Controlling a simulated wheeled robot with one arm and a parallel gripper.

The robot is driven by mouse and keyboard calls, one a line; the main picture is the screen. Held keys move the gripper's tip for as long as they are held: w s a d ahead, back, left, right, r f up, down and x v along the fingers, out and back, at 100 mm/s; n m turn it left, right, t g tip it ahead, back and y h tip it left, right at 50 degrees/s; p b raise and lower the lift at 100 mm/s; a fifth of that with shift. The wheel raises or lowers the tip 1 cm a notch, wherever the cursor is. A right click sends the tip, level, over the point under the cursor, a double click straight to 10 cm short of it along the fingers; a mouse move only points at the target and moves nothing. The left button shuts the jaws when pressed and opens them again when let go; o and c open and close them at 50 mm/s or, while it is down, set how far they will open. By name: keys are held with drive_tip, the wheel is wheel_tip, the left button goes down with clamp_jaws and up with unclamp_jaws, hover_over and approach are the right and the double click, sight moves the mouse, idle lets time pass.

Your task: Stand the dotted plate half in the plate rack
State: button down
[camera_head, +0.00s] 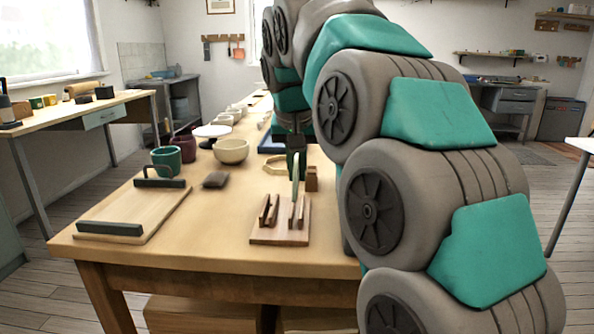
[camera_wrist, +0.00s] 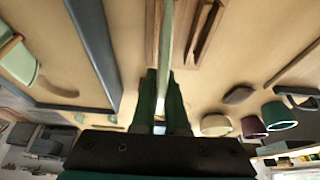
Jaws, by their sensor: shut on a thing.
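The plate half (camera_head: 295,176) is a thin pale green piece seen nearly edge-on, standing upright; no dots show from this side. My gripper (camera_head: 296,143) is shut on its upper part; in the wrist view the plate half (camera_wrist: 165,45) runs out from between my fingers (camera_wrist: 161,100). The wooden plate rack (camera_head: 265,238) stands on the table near the front edge, with two pairs of upright slats. The plate half is between the slats of the right pair. Whether its lower edge touches the rack base is hidden. The rack (camera_wrist: 207,28) also shows in the wrist view.
A green cup (camera_head: 166,158), maroon cup (camera_head: 184,148) and cream bowl (camera_head: 231,150) stand farther back. A small wooden block (camera_head: 312,178) is close right.

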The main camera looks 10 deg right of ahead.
drive_tip(key=shift+f, duration=0.1)
drive_tip(key=shift+f+b, duration=0.8)
drive_tip(key=shift+f, duration=0.45)
drive_tip(key=shift+f+b, duration=0.55)
drive_tip(key=shift+f, duration=0.45)
idle(3.3)
drive_tip(key=c, duration=0.7)
unclamp_jaws()
drive_tip(key=shift+o, duration=0.2)
drive_tip(key=shift+d, duration=0.15)
drive_tip(key=shift+r, duration=0.2)
drive_tip(key=shift+r+p, duration=1.75)
drive_tip(key=shift+r, duration=1.15)
